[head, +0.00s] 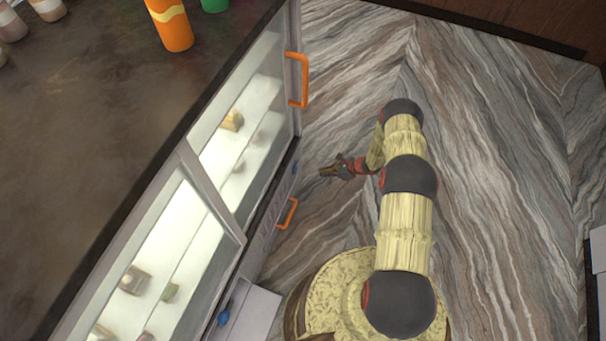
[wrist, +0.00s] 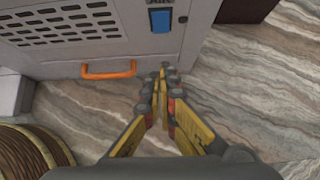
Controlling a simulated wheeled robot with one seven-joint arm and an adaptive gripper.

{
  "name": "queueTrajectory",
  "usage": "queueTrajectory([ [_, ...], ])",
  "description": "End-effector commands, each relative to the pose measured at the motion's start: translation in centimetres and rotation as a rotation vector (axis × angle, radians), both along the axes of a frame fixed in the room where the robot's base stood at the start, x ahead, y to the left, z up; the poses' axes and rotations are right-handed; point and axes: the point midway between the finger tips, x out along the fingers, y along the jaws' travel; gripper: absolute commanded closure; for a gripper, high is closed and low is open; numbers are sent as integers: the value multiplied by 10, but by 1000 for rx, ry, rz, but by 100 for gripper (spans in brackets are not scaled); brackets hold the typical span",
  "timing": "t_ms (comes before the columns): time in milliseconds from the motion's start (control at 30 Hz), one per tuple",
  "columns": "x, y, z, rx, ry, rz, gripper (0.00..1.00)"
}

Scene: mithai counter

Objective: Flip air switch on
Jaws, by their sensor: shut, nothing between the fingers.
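The air switch (wrist: 160,20) is a blue rectangle on the grey lower front panel of the display counter. A dark label, cut off by the top edge of the wrist view, stands above it and seems to read AIR. A small blue patch (head: 295,168) on the counter's lower front in the head view looks like the same switch. My gripper (wrist: 163,72) is shut and empty. Its fingertips show just below the switch in the wrist view, apart from it as far as I can tell. In the head view my gripper (head: 324,172) points left at the panel, with a gap between.
An orange handle (wrist: 109,75) sits low on the panel, left of my fingertips. Another orange handle (head: 304,80) is on the glass display case. A second blue knob (head: 223,313) is at the counter's nearer end. The marble-patterned floor (head: 500,150) is clear right of my arm.

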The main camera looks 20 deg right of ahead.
Motion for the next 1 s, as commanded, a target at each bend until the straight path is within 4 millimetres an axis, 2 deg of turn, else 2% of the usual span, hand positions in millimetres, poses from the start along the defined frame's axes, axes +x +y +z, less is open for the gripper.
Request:
queueTrajectory([
  [167, 0, 1, -1, 0, -1, 2, 100],
  [333, 5, 8, -11, 0, 0, 5, 100],
  [800, 39, 57, -77, -1, 0, 6, 100],
  [1000, 57, 79, -78, -2, -2, 6, 100],
])
